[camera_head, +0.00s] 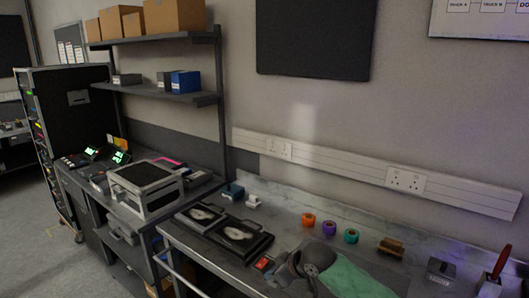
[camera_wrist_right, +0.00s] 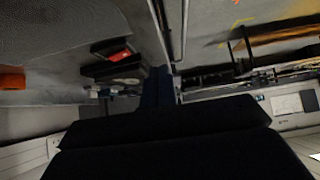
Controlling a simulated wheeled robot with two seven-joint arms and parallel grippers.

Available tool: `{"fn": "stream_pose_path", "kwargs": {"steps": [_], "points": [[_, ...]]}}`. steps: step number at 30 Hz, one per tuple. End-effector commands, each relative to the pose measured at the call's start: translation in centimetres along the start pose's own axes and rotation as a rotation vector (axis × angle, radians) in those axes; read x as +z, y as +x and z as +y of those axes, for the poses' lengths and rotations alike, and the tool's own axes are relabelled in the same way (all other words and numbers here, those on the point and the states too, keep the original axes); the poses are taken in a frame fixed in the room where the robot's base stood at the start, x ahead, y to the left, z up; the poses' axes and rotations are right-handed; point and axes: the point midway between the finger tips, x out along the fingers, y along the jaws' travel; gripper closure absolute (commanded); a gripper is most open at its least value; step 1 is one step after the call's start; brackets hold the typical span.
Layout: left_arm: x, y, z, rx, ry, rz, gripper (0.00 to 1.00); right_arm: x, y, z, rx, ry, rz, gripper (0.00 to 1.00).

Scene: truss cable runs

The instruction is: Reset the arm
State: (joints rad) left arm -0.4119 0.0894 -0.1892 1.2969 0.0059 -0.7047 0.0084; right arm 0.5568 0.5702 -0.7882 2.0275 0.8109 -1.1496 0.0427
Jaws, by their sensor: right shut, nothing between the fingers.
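My right gripper (camera_wrist_right: 157,92) shows in the right wrist view as a dark body with narrow dark blue fingers beyond it. The fingers are together and hold nothing. In the head view a grey rounded shape (camera_head: 308,262) is at the bench's front edge, beside a green cloth (camera_head: 355,278); I cannot tell whether it is part of my arm. My left gripper is in neither view.
The grey bench (camera_head: 285,222) carries two black trays (camera_head: 240,236), a red-topped item (camera_head: 263,263), and orange (camera_head: 308,220), purple (camera_head: 329,227) and teal (camera_head: 351,236) rolls. A box-shaped device (camera_head: 146,188) stands left, below a shelf (camera_head: 165,92). Floor is clear at far left.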

Motion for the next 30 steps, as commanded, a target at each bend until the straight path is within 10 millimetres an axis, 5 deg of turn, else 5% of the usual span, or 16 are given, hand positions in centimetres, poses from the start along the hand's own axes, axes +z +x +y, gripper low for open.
{"fn": "stream_pose_path", "kwargs": {"steps": [14,30], "points": [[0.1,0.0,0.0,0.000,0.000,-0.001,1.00,7.4,0.3,-6.7,0.045,0.109,-0.019,1.00],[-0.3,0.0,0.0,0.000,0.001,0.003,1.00,18.7,-3.1,-11.5,0.176,0.318,-0.126,1.00]]}}
